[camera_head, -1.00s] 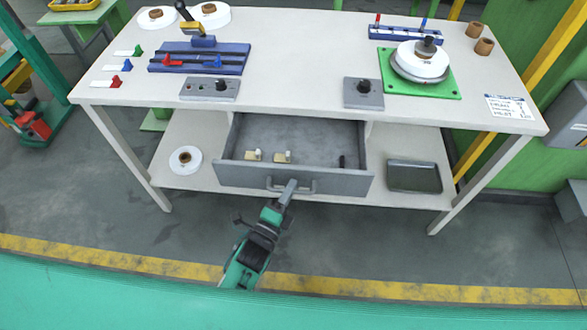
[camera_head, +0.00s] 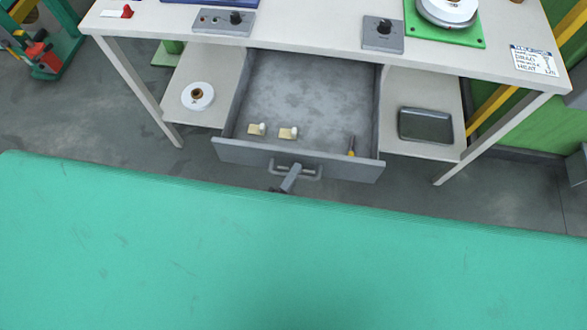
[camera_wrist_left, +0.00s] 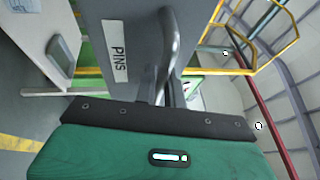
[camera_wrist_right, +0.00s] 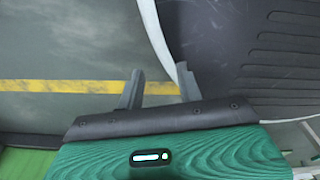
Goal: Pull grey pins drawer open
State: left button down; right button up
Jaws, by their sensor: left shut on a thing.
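The grey pins drawer (camera_head: 225,152) stands well out from under the table in the head view. Two pale pieces with white knobs (camera_head: 288,132) and a thin yellow and dark item (camera_head: 351,146) lie in it. In the left wrist view its front carries a PINS label (camera_wrist_left: 116,51) beside the bar handle (camera_wrist_left: 169,50). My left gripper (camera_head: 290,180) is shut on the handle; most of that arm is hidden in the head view. My right gripper (camera_wrist_right: 160,88) shows only in the right wrist view, its fingers apart with nothing between them.
A white workbench (camera_head: 310,40) carries two control boxes and a green plate with a disc. Its lower shelf holds a white spool (camera_head: 197,96) on the left and a dark tray (camera_head: 425,125) on the right. A broad green surface (camera_head: 280,260) fills the foreground.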

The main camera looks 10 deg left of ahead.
jog(key=shift+w+a, duration=0.1)
jog(key=shift+a, duration=0.05)
pick_arm(q)
jog(key=c, duration=1.8)
grip_release()
